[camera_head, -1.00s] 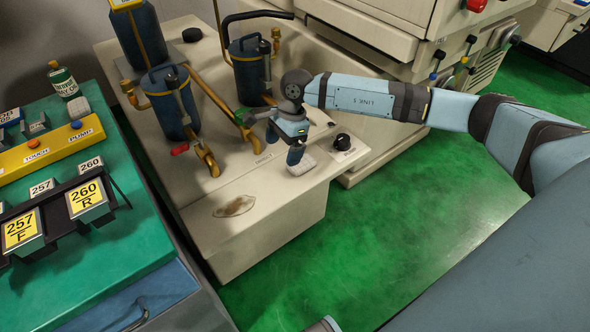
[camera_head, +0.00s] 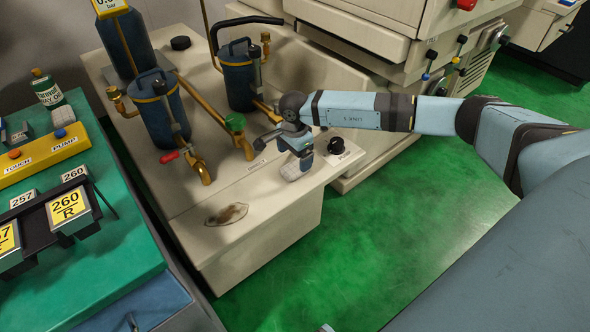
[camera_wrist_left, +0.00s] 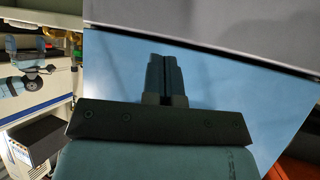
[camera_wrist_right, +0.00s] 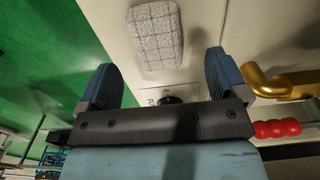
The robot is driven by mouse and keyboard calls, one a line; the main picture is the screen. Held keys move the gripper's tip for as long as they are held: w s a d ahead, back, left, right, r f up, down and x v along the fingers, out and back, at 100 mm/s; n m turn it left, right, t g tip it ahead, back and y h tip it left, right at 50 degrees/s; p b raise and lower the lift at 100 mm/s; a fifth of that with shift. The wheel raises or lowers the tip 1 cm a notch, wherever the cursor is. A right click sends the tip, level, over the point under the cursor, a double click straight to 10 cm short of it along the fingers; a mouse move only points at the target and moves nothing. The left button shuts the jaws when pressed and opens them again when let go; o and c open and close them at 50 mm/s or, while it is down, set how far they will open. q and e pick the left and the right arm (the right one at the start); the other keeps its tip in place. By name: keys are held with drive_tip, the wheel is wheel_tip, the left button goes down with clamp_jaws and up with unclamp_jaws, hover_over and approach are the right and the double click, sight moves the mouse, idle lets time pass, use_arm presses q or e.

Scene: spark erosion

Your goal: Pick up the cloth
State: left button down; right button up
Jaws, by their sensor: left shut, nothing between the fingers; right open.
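The cloth is a grey checked, folded pad (camera_wrist_right: 155,35). In the head view the cloth (camera_head: 293,172) lies near the front edge of the cream machine top (camera_head: 262,190), partly hidden by my right gripper. My right gripper (camera_head: 299,152) is just above it, pointing down. In the right wrist view the right gripper (camera_wrist_right: 160,68) has its blue fingers wide apart, with nothing between them; the cloth lies beyond the fingertips. My left gripper (camera_wrist_left: 163,72) is shut and empty in the left wrist view, far from the cloth.
A black knob (camera_head: 336,146) is close beside the cloth. Brass pipes with a red handle (camera_head: 169,157) and a green valve (camera_head: 235,122), plus blue canisters (camera_head: 162,108), stand behind. A green bench (camera_head: 125,235) is at left.

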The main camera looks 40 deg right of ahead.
sight(295, 166)
wheel_tip(295, 166, down, 4)
drive_tip(key=shift+s+f, duration=0.1)
drive_tip(key=shift+s, duration=0.05)
drive_tip(key=c, duration=1)
wheel_tip(295, 166, up, 20)
drive_tip(key=p, duration=0.1)
drive_tip(key=shift+o, duration=0.5)
drive_tip(key=shift+a, duration=0.1)
drive_tip(key=shift+c, duration=0.2)
